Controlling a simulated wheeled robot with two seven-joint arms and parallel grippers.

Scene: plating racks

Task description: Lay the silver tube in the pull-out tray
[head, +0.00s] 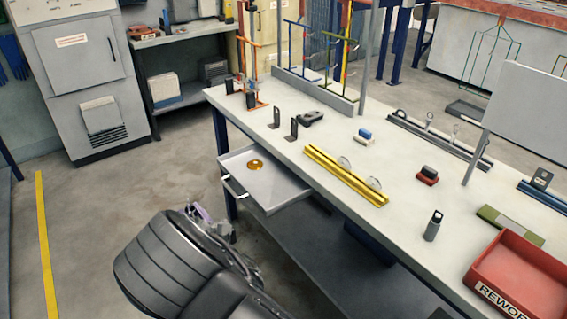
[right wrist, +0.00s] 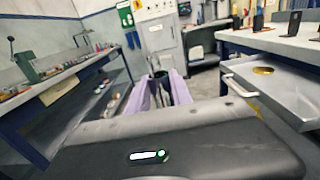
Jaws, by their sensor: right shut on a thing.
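The pull-out tray (head: 278,187) is drawn out from the near-left side of the workbench, with its handle toward the left. A round gold piece (head: 255,165) lies in it; the rest of its floor is bare. The tray also shows at the right of the right wrist view (right wrist: 275,115). My right gripper (head: 207,217), with pale purple fingers, is in front of and below the tray, apart from it. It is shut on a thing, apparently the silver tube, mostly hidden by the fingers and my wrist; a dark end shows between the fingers. My left gripper is not in view.
Open floor (head: 90,215) lies left of the tray.

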